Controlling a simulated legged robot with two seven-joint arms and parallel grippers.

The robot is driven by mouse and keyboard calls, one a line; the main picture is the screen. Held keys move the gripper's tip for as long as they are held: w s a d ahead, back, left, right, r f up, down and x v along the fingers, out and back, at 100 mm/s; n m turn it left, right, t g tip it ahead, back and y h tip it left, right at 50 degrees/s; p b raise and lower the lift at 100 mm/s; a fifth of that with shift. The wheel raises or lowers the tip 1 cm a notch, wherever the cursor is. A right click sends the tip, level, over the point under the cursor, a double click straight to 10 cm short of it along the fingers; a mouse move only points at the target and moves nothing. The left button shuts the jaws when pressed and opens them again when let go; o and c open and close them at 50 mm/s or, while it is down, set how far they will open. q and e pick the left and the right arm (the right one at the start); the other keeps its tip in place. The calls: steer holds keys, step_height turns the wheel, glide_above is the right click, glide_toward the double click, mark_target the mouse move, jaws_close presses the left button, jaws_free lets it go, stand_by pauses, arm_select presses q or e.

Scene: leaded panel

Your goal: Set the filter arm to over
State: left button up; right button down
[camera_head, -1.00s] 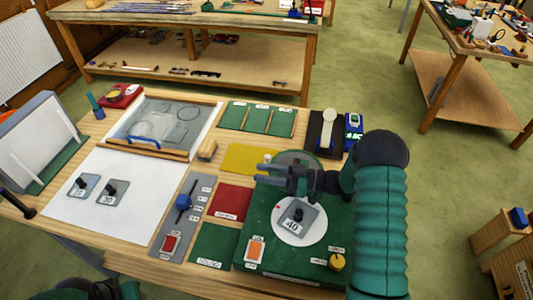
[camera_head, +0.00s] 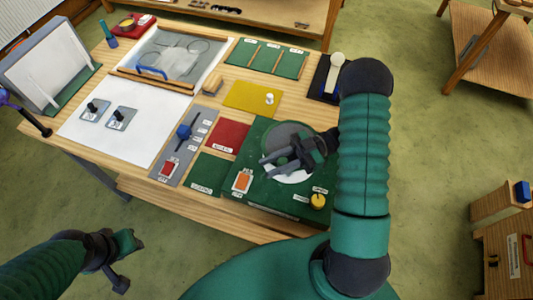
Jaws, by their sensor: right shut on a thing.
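The green board (camera_head: 262,198) at the right of the bench carries a white round plate (camera_head: 291,179) and a grey-green filter disc (camera_head: 289,132). The disc lies behind my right gripper and seems to overlap the far part of the white plate. My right gripper (camera_head: 266,165) is low over the plate, shut on what looks like the filter arm; its fingers hide the grip and most of the plate's middle. The number tile there is hidden. My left gripper (camera_head: 130,262) hangs empty and open in front of the bench at lower left.
The board also has an orange switch (camera_head: 242,181) and a yellow knob (camera_head: 318,201). To the left are a red mat (camera_head: 228,136), a grey panel with a blue slider (camera_head: 184,131), and a white sheet (camera_head: 100,145) with two knobbed tiles. A dark stand (camera_head: 326,78) is behind.

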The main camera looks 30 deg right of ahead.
steer(key=shift+s+f, duration=0.1)
steer(key=shift+s, duration=0.2)
steer(key=c, duration=1.5)
jaws_free()
steer(key=shift+c, duration=0.2)
steer(key=o, duration=0.4)
steer(key=shift+s+d, duration=0.1)
steer(key=shift+s, duration=0.05)
